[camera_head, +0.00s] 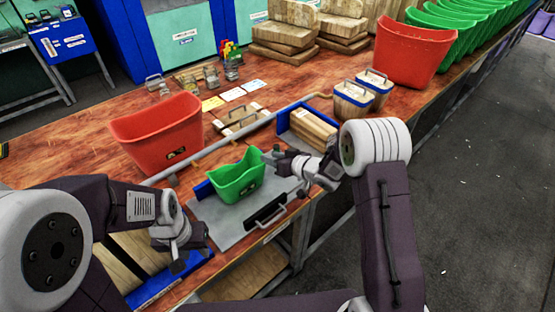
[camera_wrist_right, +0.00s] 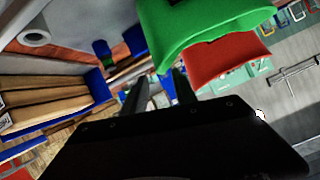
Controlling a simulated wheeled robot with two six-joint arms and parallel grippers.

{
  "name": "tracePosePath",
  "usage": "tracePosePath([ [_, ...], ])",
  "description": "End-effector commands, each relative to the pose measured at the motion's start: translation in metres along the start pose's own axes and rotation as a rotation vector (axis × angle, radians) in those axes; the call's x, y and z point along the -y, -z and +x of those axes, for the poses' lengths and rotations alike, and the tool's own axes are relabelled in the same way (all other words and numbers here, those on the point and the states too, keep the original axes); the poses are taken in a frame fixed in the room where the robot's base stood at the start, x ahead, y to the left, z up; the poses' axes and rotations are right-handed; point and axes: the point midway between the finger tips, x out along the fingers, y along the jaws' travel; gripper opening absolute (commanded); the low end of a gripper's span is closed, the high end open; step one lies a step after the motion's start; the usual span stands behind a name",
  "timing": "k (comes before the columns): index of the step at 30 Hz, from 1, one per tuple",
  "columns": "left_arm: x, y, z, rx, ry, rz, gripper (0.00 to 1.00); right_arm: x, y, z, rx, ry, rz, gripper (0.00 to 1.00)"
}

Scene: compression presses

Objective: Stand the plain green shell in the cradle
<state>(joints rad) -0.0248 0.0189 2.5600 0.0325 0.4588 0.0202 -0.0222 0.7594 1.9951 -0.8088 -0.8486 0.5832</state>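A green shell (camera_head: 238,180) stands open side up on a grey plate (camera_head: 222,232) near the table's front edge. A blue piece (camera_head: 204,190), perhaps part of the cradle, shows at its left; the shell hides the rest. My right gripper (camera_head: 273,158) is at the shell's right upper rim. In the right wrist view its two fingers (camera_wrist_right: 158,88) are apart, with the green shell (camera_wrist_right: 200,28) just beyond their tips; I cannot tell whether they touch it. My left gripper (camera_head: 178,262) points down at the front left, away from the shell; its finger gap is unclear.
A labelled red shell (camera_head: 160,135) stands behind at the left. A black handle (camera_head: 266,210) lies on the plate's right. A blue-edged tray of wooden blocks (camera_head: 312,130) is close behind my right gripper. Another red shell (camera_head: 410,55) and several green shells (camera_head: 480,20) stand far right.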

Motion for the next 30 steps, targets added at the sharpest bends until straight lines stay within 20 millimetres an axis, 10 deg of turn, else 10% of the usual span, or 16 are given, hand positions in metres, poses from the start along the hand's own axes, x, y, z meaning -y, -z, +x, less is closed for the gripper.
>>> tracePosePath([
  [19,0.0,0.0,0.0,0.0,0.0,0.0,0.36,-0.013,-0.002,-0.045,0.041,-0.085,-0.008,0.34],
  [24,0.0,0.0,0.0,0.0,0.0,0.0,0.36,-0.051,-0.052,-0.137,0.37,-0.461,0.052,0.34],
  [30,0.0,0.0,0.0,0.0,0.0,0.0,0.36,0.004,-0.139,-0.253,0.8,-0.559,0.268,0.34],
])
